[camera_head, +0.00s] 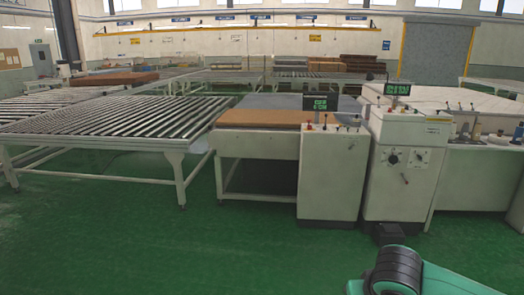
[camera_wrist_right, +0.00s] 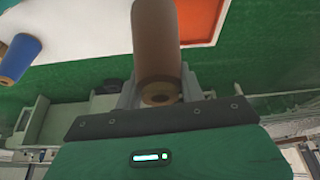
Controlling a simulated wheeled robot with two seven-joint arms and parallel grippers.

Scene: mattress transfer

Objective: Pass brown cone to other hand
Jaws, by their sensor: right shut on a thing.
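The brown cone (camera_wrist_right: 157,40) is in the right wrist view, extending toward the top edge with its ring-shaped end facing the camera. My right gripper (camera_wrist_right: 160,88) is shut on this cone, with one grey finger on each side of its lower part. In the head view, only a teal and black part of my arm shows at the bottom right. The brown cone cannot be made out there. My left gripper is in neither view.
In the head view, a roller conveyor (camera_head: 110,118) and control cabinets (camera_head: 333,175) stand ahead. The green floor (camera_head: 150,235) before them is clear.

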